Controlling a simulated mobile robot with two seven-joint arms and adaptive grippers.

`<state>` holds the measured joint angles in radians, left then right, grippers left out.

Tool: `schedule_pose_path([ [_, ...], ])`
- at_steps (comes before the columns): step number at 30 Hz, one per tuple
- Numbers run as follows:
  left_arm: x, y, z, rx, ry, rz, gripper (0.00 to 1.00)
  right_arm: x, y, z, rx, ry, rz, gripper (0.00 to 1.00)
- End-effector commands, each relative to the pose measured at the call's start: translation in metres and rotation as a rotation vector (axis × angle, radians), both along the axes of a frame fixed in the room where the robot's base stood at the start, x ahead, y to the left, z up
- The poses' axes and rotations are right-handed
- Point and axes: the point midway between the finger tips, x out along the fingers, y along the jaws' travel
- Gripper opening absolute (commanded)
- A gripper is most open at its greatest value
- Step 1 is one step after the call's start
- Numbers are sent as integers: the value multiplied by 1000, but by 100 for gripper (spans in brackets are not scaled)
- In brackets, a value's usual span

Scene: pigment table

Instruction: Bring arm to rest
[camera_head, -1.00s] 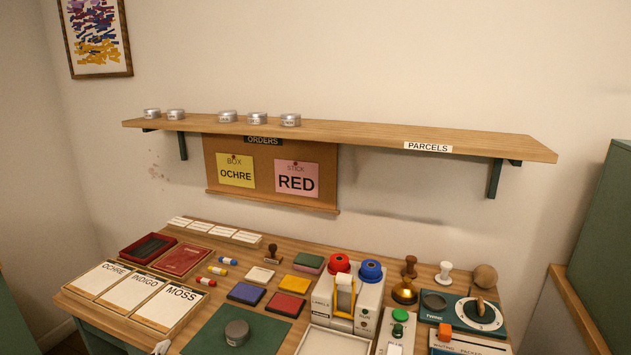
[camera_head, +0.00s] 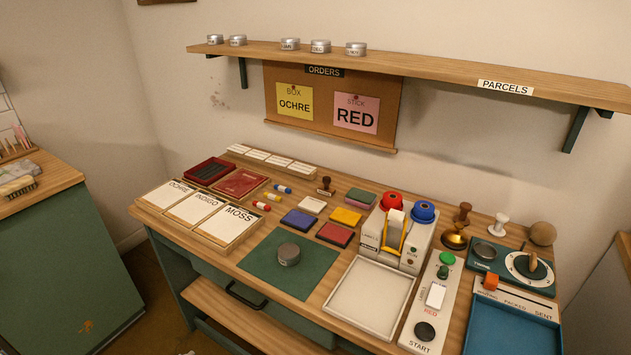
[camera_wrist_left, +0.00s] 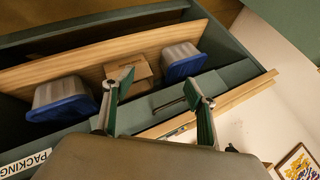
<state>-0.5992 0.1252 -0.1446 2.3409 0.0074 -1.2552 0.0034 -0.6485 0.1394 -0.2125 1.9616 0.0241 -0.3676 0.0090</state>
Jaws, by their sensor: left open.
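My left gripper (camera_wrist_left: 157,78) shows in the left wrist view with its two green-padded fingers spread apart. It is open, with nothing between the fingers. Behind the fingers are green furniture with a wooden board, a small cardboard box (camera_wrist_left: 134,72) and two grey bins with blue lids (camera_wrist_left: 62,98); I cannot tell the distance. In the head view neither gripper can be made out clearly; only a small pale bit shows at the bottom edge. My right gripper is not in view.
The wooden table holds a green mat (camera_head: 257,262) with a grey tin (camera_head: 288,254), a white tray (camera_head: 345,312), a blue tray (camera_head: 490,330) and several stamps and pads. A shelf (camera_head: 420,70) hangs above. A green cabinet (camera_head: 60,260) stands left.

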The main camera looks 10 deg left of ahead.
Motion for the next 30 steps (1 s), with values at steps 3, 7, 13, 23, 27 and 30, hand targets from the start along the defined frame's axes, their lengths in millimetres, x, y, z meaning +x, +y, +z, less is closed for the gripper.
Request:
schedule_pose_path([
  [3,4,-22,-21,-88,-32,-18,57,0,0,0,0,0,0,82],
  [7,6,-53,-48,-225,-86,-34,57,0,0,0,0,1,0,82],
  [13,1,-94,-79,-442,-174,-31,57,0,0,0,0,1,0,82],
  [23,-4,-111,-89,-559,-231,-16,57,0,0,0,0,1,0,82],
  [27,-4,-111,-88,-559,-231,-16,57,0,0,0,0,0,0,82],
  [30,-4,-111,-88,-559,-231,-16,57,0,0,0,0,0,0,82],
])
